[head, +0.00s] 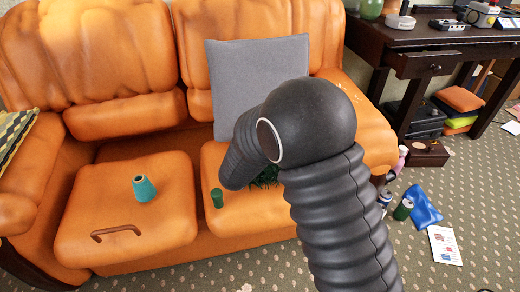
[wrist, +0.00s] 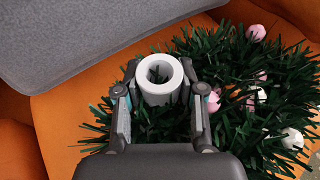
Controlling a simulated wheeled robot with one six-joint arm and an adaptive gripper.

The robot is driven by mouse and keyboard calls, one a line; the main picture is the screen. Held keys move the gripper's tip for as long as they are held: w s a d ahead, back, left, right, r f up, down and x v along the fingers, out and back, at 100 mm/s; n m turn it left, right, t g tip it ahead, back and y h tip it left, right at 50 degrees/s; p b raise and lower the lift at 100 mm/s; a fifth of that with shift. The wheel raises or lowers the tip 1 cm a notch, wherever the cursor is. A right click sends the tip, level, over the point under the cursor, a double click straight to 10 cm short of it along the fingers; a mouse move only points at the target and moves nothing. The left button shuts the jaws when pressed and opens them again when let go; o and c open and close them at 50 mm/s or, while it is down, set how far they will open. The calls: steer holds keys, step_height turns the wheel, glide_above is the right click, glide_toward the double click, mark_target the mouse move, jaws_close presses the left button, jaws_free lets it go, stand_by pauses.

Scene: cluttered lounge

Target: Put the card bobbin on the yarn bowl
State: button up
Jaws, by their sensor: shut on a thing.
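In the wrist view my gripper (wrist: 161,84) is shut on a white hollow roll, which looks like the card bobbin (wrist: 160,97). Its open round end faces the camera, and a finger lies on each side of it. It is over or beside a dark green garland (wrist: 255,125) on the orange seat; the gap between them is hard to judge. In the head view my arm hides the gripper and the bobbin. I cannot make out a yarn bowl for sure. A teal tapered thing (head: 144,189) with a dark opening on top stands on the left seat cushion.
A brown handle-like bar (head: 116,232) lies at the left cushion's front. A grey cushion (head: 258,75) leans on the backrest. A dark desk (head: 425,45) and floor clutter are at right.

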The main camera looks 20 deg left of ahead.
steer(key=shift+f, duration=0.55)
steer(key=shift+f, duration=0.15)
steer(key=o, duration=0.9)
steer(key=shift+o, duration=0.2)
steer(key=shift+r, duration=0.25)
steer(key=v, duration=1.2)
